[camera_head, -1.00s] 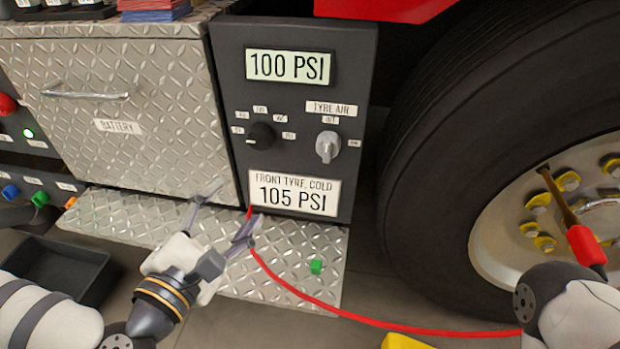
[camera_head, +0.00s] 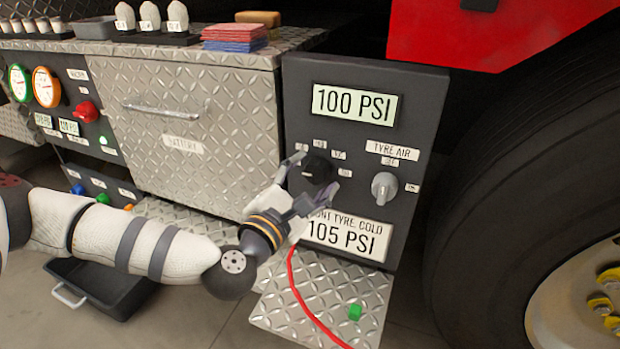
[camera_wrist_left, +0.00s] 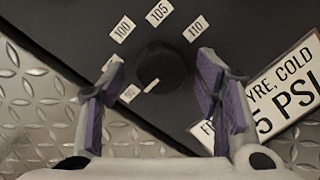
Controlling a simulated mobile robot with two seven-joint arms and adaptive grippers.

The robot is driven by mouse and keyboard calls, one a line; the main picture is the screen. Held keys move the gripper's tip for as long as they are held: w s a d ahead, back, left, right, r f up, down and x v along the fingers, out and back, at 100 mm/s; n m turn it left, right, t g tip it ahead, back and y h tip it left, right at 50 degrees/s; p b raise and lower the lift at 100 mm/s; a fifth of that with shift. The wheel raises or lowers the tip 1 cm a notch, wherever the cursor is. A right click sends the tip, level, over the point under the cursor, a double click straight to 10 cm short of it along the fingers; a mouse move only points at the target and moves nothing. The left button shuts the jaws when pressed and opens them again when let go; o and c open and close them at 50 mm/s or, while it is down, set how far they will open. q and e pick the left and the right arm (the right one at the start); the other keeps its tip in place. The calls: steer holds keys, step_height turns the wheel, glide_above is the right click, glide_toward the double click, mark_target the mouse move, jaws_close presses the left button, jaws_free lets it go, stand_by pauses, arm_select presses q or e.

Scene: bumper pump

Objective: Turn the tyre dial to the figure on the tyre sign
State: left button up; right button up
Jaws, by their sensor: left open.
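The black tyre dial (camera_head: 314,170) sits on the dark panel under a display (camera_head: 354,104) that reads 100 PSI. The tyre sign (camera_head: 346,236) below reads FRONT TYRE, COLD 105 PSI; my gripper covers its upper left corner. My left gripper (camera_head: 311,180) is open, its fingers on either side of the dial. In the left wrist view the dial (camera_wrist_left: 163,66) lies between the spread fingers, with gaps on both sides. Its white mark points down-left, towards a small label (camera_wrist_left: 130,93) I cannot read surely. Labels 100, 105 (camera_wrist_left: 160,12) and 110 stand above it. My right gripper is out of view.
A grey tyre air knob (camera_head: 384,188) is right of the dial. The large tyre (camera_head: 500,170) stands further right. The battery box (camera_head: 190,120) is left. A red hose (camera_head: 300,290) and a green block (camera_head: 355,312) are on the step below.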

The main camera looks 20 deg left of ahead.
arm_select(q)
steer(key=c, duration=1.1)
steer(key=shift+c, duration=0.2)
